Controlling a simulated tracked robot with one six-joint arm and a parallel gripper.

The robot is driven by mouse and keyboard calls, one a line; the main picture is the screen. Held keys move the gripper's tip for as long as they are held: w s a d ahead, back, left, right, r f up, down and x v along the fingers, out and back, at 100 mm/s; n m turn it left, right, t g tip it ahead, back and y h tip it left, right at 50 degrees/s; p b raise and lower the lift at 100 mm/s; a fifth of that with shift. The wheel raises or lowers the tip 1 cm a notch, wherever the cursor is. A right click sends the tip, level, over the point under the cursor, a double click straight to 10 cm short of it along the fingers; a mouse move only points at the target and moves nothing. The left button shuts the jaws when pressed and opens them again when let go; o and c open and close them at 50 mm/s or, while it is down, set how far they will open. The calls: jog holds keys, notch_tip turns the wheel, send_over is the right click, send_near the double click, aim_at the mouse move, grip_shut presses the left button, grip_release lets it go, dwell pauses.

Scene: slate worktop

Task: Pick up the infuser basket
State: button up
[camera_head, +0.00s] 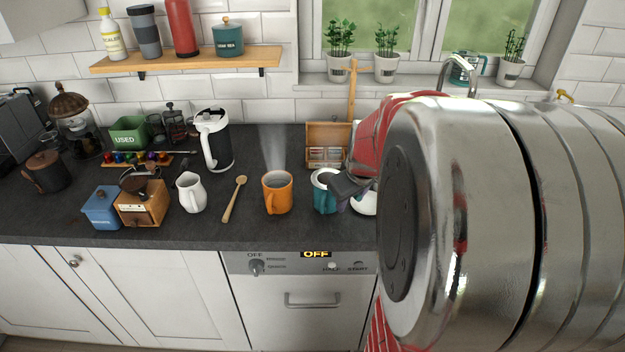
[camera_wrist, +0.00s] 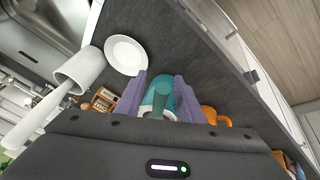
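A teal mug (camera_head: 325,199) stands on the dark worktop, right of an orange mug (camera_head: 277,195). It has a pale rim. I cannot pick out the infuser basket for certain; a pale grey shape shows at the teal mug's opening in the wrist view, but I cannot tell whether it is the basket. My gripper (camera_head: 350,188) is at the teal mug's right side in the head view. In the wrist view, the lavender fingers of my gripper (camera_wrist: 160,97) are apart, with the teal mug (camera_wrist: 187,96) seen between them. Whether they touch anything is unclear.
A white saucer (camera_wrist: 125,56) lies close beside the teal mug. A wooden box (camera_head: 325,135) stands behind it. A wooden spoon (camera_head: 234,200) and white jug (camera_head: 190,192) are to the left. My arm hides the worktop's right side in the head view.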

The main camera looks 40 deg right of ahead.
jog(key=shift+c, duration=0.5)
grip_shut()
